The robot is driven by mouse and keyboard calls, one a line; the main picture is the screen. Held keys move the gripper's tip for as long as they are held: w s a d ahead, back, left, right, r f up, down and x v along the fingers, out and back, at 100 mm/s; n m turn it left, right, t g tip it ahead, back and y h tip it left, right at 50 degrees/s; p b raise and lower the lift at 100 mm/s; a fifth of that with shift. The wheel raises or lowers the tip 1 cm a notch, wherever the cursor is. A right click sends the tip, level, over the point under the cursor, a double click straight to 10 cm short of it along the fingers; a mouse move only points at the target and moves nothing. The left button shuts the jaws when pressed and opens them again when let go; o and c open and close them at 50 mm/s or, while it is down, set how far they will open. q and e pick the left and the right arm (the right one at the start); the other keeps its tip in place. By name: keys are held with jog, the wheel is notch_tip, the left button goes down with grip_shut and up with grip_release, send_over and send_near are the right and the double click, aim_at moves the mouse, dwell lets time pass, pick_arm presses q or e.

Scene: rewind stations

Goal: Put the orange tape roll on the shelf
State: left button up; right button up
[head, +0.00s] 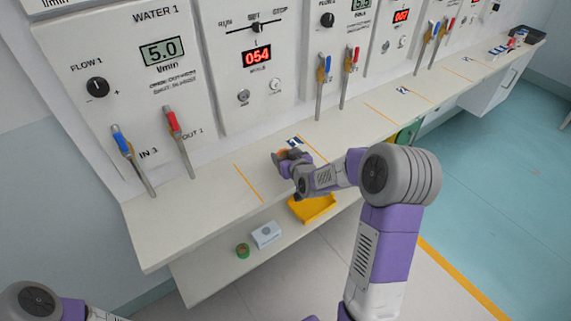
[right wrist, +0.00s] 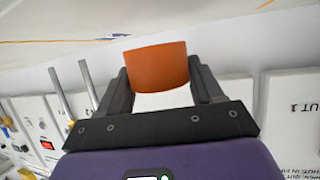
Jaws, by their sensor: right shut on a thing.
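The orange tape roll (right wrist: 157,67) sits between the two fingers of my right gripper (right wrist: 160,85), which is shut on it. In the head view my right gripper (head: 285,160) is over the upper counter (head: 215,205), in front of the panel with the red 054 display. Only a little orange of the roll shows there, and I cannot tell whether it touches the counter. A lower shelf (head: 205,280) runs below the counter. My left gripper is out of view; only part of my left arm shows at the lower left.
On the lower shelf are a green tape roll (head: 242,250), a white-blue box (head: 266,235) and a yellow bin (head: 318,209). Upright levers with blue (head: 121,139) and red (head: 172,121) handles stand along the counter's back. The counter's left end is clear.

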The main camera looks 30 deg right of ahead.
jog(key=shift+f+b, duration=0.35)
jog(key=shift+f, duration=1.25)
jog(key=shift+f, duration=0.15)
jog(key=o, duration=1)
jog(key=shift+o, duration=0.2)
